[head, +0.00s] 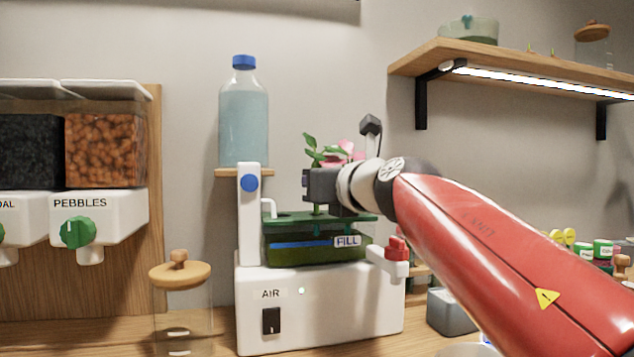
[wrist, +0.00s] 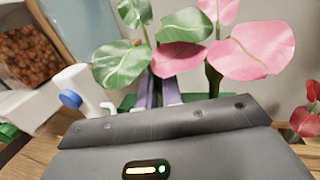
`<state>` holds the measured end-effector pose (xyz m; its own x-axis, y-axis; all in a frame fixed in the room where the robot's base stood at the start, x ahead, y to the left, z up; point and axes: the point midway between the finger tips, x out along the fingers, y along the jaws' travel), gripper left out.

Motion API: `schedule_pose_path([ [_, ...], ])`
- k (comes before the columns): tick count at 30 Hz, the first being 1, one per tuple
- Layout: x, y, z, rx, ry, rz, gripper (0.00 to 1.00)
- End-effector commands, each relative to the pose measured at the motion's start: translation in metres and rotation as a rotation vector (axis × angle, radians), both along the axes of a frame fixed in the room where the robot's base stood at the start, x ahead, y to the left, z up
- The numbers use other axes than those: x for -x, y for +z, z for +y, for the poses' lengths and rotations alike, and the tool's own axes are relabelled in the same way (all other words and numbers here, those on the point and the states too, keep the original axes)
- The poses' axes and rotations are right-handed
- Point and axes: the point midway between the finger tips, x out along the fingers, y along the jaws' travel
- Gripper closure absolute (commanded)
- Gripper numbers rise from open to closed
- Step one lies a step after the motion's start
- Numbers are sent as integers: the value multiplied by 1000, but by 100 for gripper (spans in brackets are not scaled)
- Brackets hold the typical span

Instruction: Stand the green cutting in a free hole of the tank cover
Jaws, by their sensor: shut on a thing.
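The green cutting (head: 316,152) has several mottled green leaves, which also show in the wrist view (wrist: 122,62). My gripper (head: 312,187) is shut on its stem and holds it upright over the tank cover (head: 285,219). The fingers (wrist: 157,93) show in the wrist view, with the stem between them. A short piece of stem shows below the gripper, close to the green cover. I cannot tell whether its lower end is in a hole. The holes are hidden. A pink cutting (wrist: 252,50) stands just behind and to the right of the green one, its stem dark.
The tank (head: 300,252) sits on a white base with an air switch (head: 271,320) and a red tap (head: 397,249). A water bottle (head: 243,125) stands at left on a small ledge. A lidded jar (head: 180,275) is front left. A shelf (head: 500,62) hangs upper right.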

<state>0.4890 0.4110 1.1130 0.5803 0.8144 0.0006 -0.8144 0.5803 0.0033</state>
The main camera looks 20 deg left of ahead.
Motion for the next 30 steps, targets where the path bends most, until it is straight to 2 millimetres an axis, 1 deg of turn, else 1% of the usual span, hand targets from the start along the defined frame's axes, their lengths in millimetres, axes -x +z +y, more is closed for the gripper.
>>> schedule_pose_path([
  [8,0,0,0,0,0,0,100],
  [9,0,0,0,0,0,0,90],
  [14,0,0,0,0,0,0,69],
  [15,0,0,0,0,0,0,67],
  [20,0,0,0,0,0,0,67],
  [24,0,0,0,0,0,0,50],
  [25,0,0,0,0,0,0,49],
  [30,0,0,0,0,0,0,49],
])
